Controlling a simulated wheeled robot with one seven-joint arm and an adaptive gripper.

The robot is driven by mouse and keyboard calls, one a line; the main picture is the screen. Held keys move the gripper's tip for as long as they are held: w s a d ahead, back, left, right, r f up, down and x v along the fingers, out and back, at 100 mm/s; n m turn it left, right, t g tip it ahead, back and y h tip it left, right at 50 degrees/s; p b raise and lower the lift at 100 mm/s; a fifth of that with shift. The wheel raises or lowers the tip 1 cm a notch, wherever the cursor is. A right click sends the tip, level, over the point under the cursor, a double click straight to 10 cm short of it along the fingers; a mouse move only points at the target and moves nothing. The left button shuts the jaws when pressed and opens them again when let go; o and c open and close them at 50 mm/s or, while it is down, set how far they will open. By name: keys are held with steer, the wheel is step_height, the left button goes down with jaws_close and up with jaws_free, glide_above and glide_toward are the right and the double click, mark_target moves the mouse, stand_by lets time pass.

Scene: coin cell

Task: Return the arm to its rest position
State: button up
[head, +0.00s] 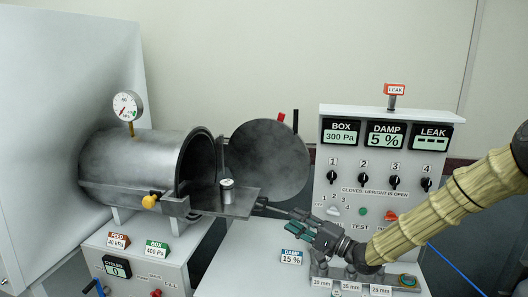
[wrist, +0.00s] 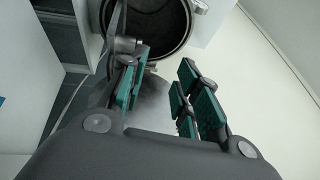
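My arm, in a pale ribbed sleeve (head: 430,220), reaches in from the right in the head view. My gripper (head: 291,221) is near the right end of a flat metal tray (head: 238,204), low in front of the control panel. In the wrist view its teal-padded fingers (wrist: 160,92) stand apart with nothing seen between them. The gripper looks open and empty. Whether a fingertip touches the tray's end piece cannot be told. A small metal cylinder (head: 227,190) stands upright on the tray.
A metal chamber (head: 135,165) lies open at left, its round door (head: 270,160) swung aside; its mouth also shows in the wrist view (wrist: 158,25). The control panel (head: 385,160) stands behind my gripper. A rack with size labels (head: 350,287) sits below my wrist.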

steer(key=s+f+g+h+b, duration=0.1)
steer(key=s+f+h+b, duration=0.15)
steer(key=s+f, duration=0.65)
steer(key=s+f+n+g+h+b, duration=0.1)
steer(key=s+f+h, duration=0.25)
steer(key=f, duration=1.15)
steer(key=s+f+g+h+b, duration=0.1)
steer(key=s+f+h+b, duration=0.15)
steer(key=s+f, duration=0.65)
steer(key=s+d+f+n+g+h+b, duration=0.1)
steer(key=s+d+f, duration=0.3)
steer(key=s, duration=0.5)
steer(key=s+d+f+n+g+h+b, duration=0.1)
steer(key=s+d+f+n+g+h, duration=0.2)
steer(key=s+f, duration=0.5)
steer(key=s+d+f+n+g+h+b, duration=0.2)
steer(key=s+d+f+g+h, duration=0.2)
steer(key=s, duration=0.8)
step_height(320, 180, down, 3)
steer(key=shift+d+r, duration=0.1)
steer(key=shift+d, duration=0.8)
